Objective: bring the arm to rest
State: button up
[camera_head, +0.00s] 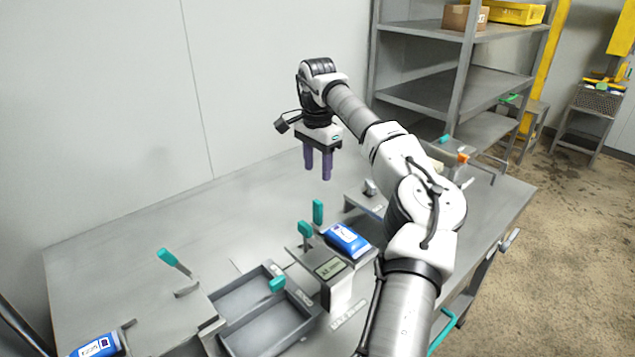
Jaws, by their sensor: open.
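My arm (430,205) reaches up from the bottom of the head view and bends over the grey metal table (110,232). My gripper (318,178) hangs above the back part of the table with its two purple fingers pointing down. The fingers stand apart with nothing between them, and they touch nothing. Part of the table behind the arm is hidden.
A two-part grey tray (245,296) and another blue pouch (97,346) lie left. Grey shelves (455,85) stand behind right. The table's back left is clear.

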jog(key=shift+r, duration=0.3)
